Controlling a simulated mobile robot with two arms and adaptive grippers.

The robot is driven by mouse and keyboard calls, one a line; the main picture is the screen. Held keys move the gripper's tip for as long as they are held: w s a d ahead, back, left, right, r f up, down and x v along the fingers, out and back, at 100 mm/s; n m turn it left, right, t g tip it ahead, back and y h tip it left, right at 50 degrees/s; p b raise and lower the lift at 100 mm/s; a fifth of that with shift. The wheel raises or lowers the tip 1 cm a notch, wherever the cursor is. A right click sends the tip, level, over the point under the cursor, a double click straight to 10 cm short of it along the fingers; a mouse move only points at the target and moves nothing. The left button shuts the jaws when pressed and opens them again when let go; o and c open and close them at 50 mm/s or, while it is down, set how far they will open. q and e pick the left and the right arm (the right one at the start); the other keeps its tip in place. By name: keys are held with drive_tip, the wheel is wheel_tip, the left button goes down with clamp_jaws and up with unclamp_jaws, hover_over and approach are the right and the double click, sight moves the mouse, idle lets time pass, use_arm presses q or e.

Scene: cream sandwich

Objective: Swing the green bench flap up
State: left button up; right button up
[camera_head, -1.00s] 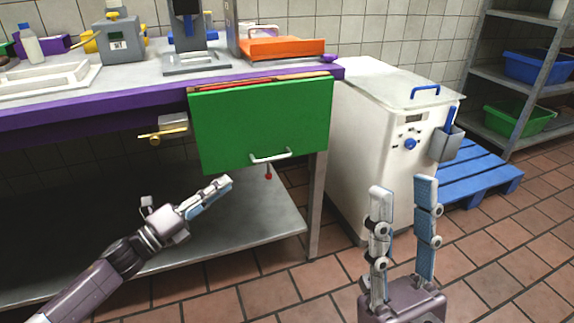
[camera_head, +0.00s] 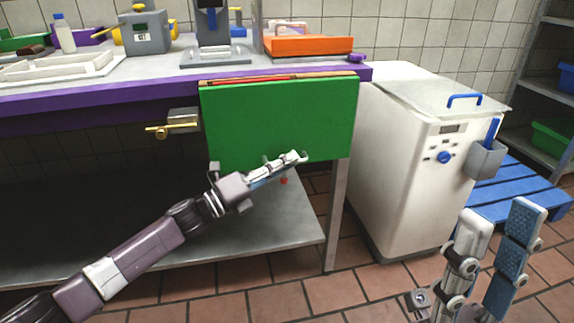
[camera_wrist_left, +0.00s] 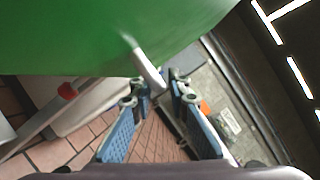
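The green bench flap (camera_head: 278,118) hangs down from the bench's front edge. It also fills the top left of the left wrist view (camera_wrist_left: 90,35). Its pale bar handle (camera_wrist_left: 148,68) shows at the flap's edge in the left wrist view; in the head view my left gripper largely covers it. My left gripper (camera_head: 292,160) is at the flap's lower edge. In the left wrist view its blue-padded fingers (camera_wrist_left: 160,84) are apart, with the handle just ahead of the tips; contact cannot be told. My right gripper (camera_head: 502,218) is open and empty at the lower right.
A brass latch (camera_head: 172,128) is left of the flap, and a red knob (camera_head: 284,181) hangs below it. A white machine (camera_head: 405,165) stands right of the bench, beside a blue pallet (camera_head: 515,190). An orange tray (camera_head: 308,45) sits on the bench above the flap.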

use_arm(q)
drive_tip(key=shift+d, duration=0.1)
clamp_jaws()
idle(0.5)
